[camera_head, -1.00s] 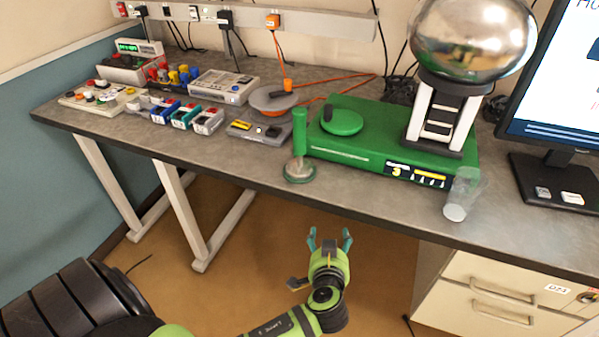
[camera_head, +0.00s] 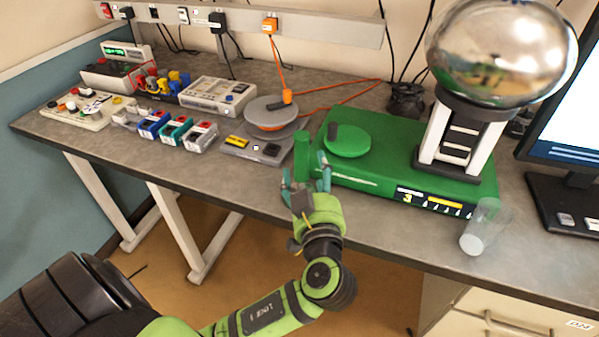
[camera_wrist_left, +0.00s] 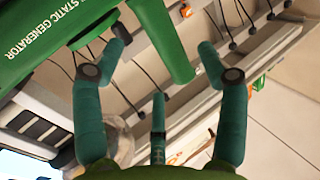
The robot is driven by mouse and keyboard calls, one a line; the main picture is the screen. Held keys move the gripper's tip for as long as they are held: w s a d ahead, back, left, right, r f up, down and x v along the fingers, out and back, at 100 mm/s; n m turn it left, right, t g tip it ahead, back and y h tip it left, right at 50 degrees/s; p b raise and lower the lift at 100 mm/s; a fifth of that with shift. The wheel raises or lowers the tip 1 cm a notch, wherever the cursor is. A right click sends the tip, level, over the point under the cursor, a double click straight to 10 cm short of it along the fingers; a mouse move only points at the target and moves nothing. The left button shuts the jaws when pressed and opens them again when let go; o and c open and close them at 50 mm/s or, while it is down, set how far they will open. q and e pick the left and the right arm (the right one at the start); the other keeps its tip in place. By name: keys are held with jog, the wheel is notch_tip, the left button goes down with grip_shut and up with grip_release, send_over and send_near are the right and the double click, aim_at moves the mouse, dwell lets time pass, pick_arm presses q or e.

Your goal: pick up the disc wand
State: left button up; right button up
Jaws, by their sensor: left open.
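The disc wand, a green upright handle (camera_head: 302,155), stands near the front edge of the bench, beside the green generator box. Its round base is hidden behind my gripper in the head view. Its green cylinder also shows in the left wrist view (camera_wrist_left: 163,38), in the gap between the fingers. My left gripper (camera_head: 304,172) is open and empty, at the bench edge in front of the wand, with one finger to each side. In the left wrist view its teal fingers (camera_wrist_left: 163,45) are spread apart around the handle's line of sight. My right gripper is not in view.
The green generator box (camera_head: 395,165) bears a green disc (camera_head: 347,141) and a large metal sphere (camera_head: 500,50). A grey device (camera_head: 255,148) and several small boxes lie left of the wand.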

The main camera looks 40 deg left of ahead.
aim_at(306, 161)
pick_arm(q)
jog(key=w+a+p, duration=0.1)
jog(key=w+a+r+p, duration=0.1)
jog(key=shift+w+a+p, duration=0.2)
jog(key=shift+p, duration=0.2)
jog(key=shift+w+a+f, duration=0.45)
jog(key=shift+w+a, duration=0.3)
jog(key=shift+w, duration=0.1)
jog(key=shift+w+a+f, duration=0.1)
jog(key=shift+w+a, duration=0.05)
grip_shut()
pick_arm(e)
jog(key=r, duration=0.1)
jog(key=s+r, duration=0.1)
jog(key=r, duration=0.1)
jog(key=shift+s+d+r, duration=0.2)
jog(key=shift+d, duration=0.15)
